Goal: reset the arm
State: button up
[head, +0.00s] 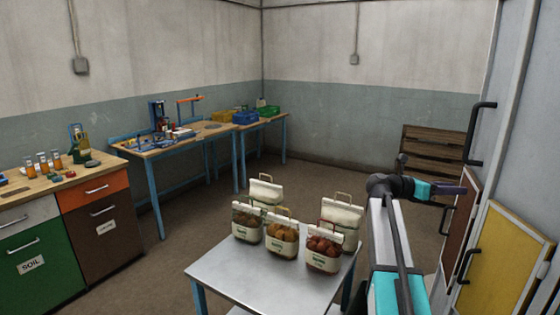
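My arm rises at the right of the head view, with its dark elbow or wrist joint above a grey link. My gripper (452,190) is at the end of the short cyan section and points right, toward the cabinet doors. It is small and dark, and I cannot make out whether its fingers are apart. Nothing is clearly seen in it. It is to the right of the sacks and apart from them.
Several sewn sacks, such as the front one (323,254), stand on a metal table (240,277). Close at right are a yellow door (502,262) and a brown door (460,222) with handles. Workbenches (190,140) and drawers (100,222) line the left. A wooden crate stack (432,150) is behind my arm.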

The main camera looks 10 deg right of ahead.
jog(key=a+f+n+y, duration=0.15)
jog(key=a+f, duration=0.45)
jog(key=f, duration=0.8)
jog(key=s+a+f+t+y, duration=0.15)
jog(key=a+f, duration=0.45)
jog(key=f, duration=0.7)
jog(key=a+f+n+y, duration=0.15)
jog(key=a+f, duration=0.35)
jog(key=f, duration=0.9)
jog(key=s+a+f+m+g+y, duration=0.1)
jog(key=s+a+f+m+y, duration=0.1)
jog(key=s+a+f, duration=0.6)
jog(key=s+a+f+m+g+y, duration=0.15)
jog(key=s+a+f, duration=0.25)
jog(key=f, duration=0.7)
jog(key=s+a+f+m+g+y, duration=0.1)
jog(key=s+a+f+m+y, duration=0.3)
jog(key=s+a+m, duration=0.5)
jog(key=s+a+f+m+g+y, duration=0.2)
jog(key=s+a+f+m+y, duration=0.3)
jog(key=s, duration=1)
jog(key=shift+s+a+f+m, duration=0.4)
jog(key=shift+a+f+m, duration=0.9)
jog(key=shift+a+m, duration=1.45)
jog(key=shift+a+n, duration=0.4)
